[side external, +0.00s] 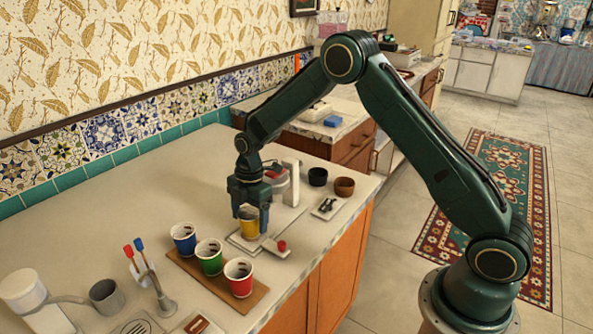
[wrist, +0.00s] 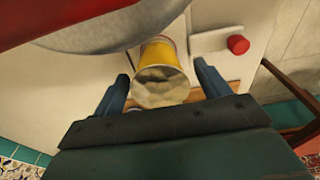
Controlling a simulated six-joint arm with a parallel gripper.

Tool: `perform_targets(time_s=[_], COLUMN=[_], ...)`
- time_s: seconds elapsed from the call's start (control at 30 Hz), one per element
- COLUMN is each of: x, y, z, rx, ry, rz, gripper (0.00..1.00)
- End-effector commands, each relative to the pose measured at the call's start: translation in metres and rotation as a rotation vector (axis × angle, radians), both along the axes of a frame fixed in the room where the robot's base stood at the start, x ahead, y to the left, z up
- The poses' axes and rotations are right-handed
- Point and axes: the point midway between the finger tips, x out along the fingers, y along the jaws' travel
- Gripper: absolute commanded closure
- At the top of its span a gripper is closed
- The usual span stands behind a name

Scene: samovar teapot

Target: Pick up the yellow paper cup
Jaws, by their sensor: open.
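The yellow paper cup (side external: 249,224) stands upright on a pale square plate (side external: 236,242) on the counter. It also shows in the wrist view (wrist: 160,62), with its rim and a greyish, mottled inside facing the camera. My gripper (side external: 250,222) points down over the cup in the side view. In the wrist view my gripper (wrist: 163,85) is open, with one finger on each side of the cup. A gap shows between each finger and the cup wall there. The gripper partly hides the cup in the side view.
A red button (side external: 282,245) on a pale base is close beside the cup. Blue (side external: 183,238), green (side external: 209,257) and red (side external: 239,277) cups stand on a wooden board (side external: 188,272) at the front. A metal samovar-like appliance (side external: 278,183) is just behind my gripper. Dark bowls (side external: 317,177) stand further right.

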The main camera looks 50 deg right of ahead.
Motion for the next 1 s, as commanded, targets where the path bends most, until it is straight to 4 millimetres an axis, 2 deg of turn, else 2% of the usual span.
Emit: perform_targets(time_s=[0.17,0.33,0.37,0.77,1.0], x=[0.000,0.000,0.000,0.000,0.001], y=[0.000,0.000,0.000,0.000,0.000], z=[0.000,0.000,0.000,0.002,0.017], rx=[0.000,0.000,0.000,0.000,0.000], ry=[0.000,0.000,0.000,-0.001,-0.003], rz=[0.000,0.000,0.000,0.000,0.000], gripper=[0.25,0.56,0.59,0.59,0.59])
